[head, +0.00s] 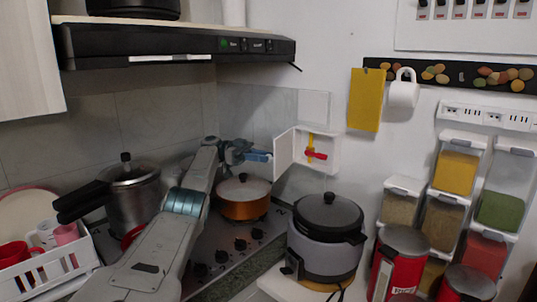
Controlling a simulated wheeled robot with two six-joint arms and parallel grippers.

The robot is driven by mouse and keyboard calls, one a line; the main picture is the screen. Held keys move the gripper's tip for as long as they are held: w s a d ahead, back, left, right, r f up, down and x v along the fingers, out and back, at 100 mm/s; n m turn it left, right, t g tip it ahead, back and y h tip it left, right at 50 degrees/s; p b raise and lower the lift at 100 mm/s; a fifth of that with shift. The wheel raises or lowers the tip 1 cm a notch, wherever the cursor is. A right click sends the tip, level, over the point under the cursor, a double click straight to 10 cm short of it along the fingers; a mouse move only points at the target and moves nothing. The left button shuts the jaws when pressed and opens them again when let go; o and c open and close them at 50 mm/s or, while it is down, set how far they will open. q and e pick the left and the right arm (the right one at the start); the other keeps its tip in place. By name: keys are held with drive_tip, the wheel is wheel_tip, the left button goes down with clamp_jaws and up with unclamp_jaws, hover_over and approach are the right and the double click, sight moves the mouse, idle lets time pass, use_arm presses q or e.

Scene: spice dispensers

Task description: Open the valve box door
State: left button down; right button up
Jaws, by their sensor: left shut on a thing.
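The valve box (320,143) is a small white box on the wall behind the rice cooker. Its white door (284,151) stands swung open to the left. Inside show a yellow pipe (310,142) and a red valve handle (316,154). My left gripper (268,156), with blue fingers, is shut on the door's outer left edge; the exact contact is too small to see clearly. My right gripper is not in view.
A rice cooker (326,235) stands below the box. Spice dispensers (457,172) and red canisters (398,262) are at right. A range hood (170,43) hangs above.

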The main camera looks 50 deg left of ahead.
use_arm(q)
drive_tip(key=shift+f, duration=0.15)
drive_tip(key=c, duration=1.6)
unclamp_jaws()
drive_tip(key=shift+c, duration=0.2)
drive_tip(key=o, duration=0.4)
drive_tip(key=shift+s+a, duration=0.1)
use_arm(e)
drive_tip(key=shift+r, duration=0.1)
